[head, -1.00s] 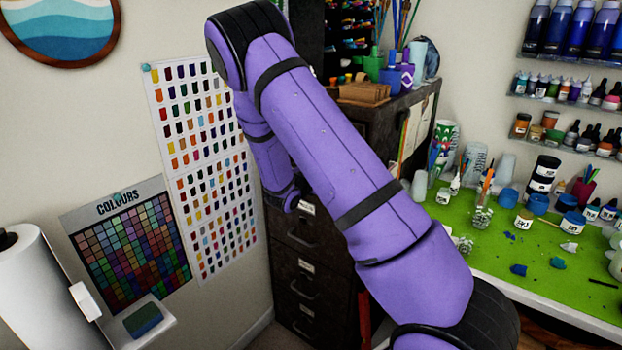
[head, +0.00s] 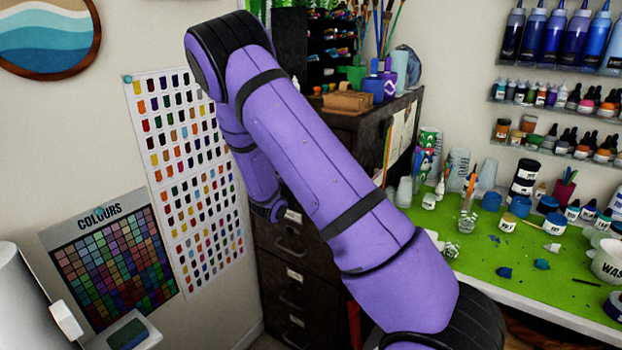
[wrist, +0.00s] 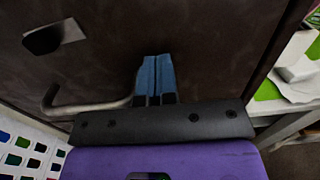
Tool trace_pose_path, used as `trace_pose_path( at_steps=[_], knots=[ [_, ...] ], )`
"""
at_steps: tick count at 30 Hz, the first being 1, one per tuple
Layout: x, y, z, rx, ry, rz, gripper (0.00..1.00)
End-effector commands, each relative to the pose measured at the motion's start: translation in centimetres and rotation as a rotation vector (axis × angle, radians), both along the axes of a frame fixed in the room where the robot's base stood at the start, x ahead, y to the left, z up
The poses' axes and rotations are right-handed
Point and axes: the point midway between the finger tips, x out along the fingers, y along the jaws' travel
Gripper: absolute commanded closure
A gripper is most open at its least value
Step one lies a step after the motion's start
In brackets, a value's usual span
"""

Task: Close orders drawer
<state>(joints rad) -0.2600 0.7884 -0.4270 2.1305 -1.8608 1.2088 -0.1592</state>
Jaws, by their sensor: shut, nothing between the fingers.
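A dark metal cabinet with several stacked drawers (head: 290,275) stands against the wall in the head view. Its drawers have bar handles and small labels that I cannot read, so I cannot tell which is the orders drawer. My arm crosses in front of the upper drawers and hides much of them; my gripper is hidden there. In the wrist view my gripper (wrist: 157,75) shows blue fingers, shut and empty, against or very close to a dark drawer front (wrist: 120,50). A bar handle (wrist: 90,107) is just left of the fingers, and a label holder (wrist: 53,36) is at upper left.
The green-topped worktable (head: 480,262) with jars, cups and brushes stands right of the cabinet. A wooden block (head: 347,102) and pots sit on the cabinet top. Colour charts (head: 185,160) hang on the wall to its left. A paper roll (head: 28,310) is at lower left.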

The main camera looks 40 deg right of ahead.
Motion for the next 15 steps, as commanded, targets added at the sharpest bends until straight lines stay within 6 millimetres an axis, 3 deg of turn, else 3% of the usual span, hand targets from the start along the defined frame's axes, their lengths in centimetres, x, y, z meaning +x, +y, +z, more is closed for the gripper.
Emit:
trace_pose_path(
  at_steps=[6,15],
  knots=[
    [-1.3,4.6,-0.1,0.005,0.002,0.009,1.00],
    [-2.6,8.3,-0.2,0.005,0.004,0.009,1.00]
  ],
)
